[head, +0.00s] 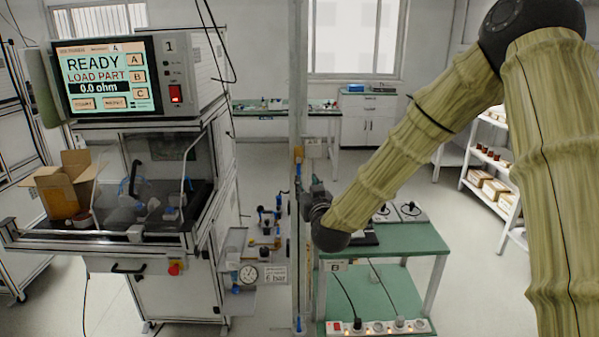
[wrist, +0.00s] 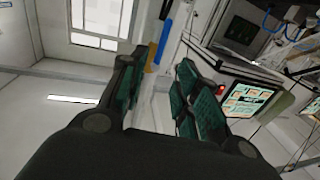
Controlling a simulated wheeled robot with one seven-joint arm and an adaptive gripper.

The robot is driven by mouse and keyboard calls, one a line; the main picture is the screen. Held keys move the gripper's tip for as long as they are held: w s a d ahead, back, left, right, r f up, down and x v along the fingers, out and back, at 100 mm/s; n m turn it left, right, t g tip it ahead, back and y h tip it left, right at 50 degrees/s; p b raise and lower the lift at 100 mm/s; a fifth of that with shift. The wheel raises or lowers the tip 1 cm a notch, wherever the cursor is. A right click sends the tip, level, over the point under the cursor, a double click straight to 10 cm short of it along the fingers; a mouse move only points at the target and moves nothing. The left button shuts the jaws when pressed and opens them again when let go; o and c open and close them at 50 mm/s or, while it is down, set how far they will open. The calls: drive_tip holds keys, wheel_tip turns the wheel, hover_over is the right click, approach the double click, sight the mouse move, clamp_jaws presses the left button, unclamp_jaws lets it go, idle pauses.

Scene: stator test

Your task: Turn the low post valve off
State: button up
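A grey post (head: 298,90) stands upright in the middle of the head view. A small blue handle (head: 299,323) shows low on it near the bottom edge; its exact setting is too small to tell. Another blue part (head: 298,168) sits higher on the post, near a tan fitting. My gripper (head: 309,198) is beside the post at mid height, well above the low handle, and partly hidden by my wrist. In the wrist view my gripper (wrist: 162,95) has its green-padded fingers apart, with the post, a yellow part (wrist: 151,68) and a blue part (wrist: 166,9) seen beyond the gap.
A test machine (head: 150,190) with a lit screen (head: 103,75) stands left. A green-topped table (head: 400,240) with a power strip (head: 380,326) below is right. Open floor lies behind.

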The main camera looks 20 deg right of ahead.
sight(299, 171)
drive_tip(key=w+p, duration=0.1)
drive_tip(key=w, duration=0.2)
drive_tip(key=w+p, duration=0.1)
drive_tip(key=w, duration=0.2)
drive_tip(key=w+p, duration=0.1)
drive_tip(key=w, duration=0.3)
drive_tip(key=shift+w+d+f, duration=0.1)
drive_tip(key=shift+d+f, duration=0.05)
drive_tip(key=shift+d, duration=0.25)
clamp_jaws()
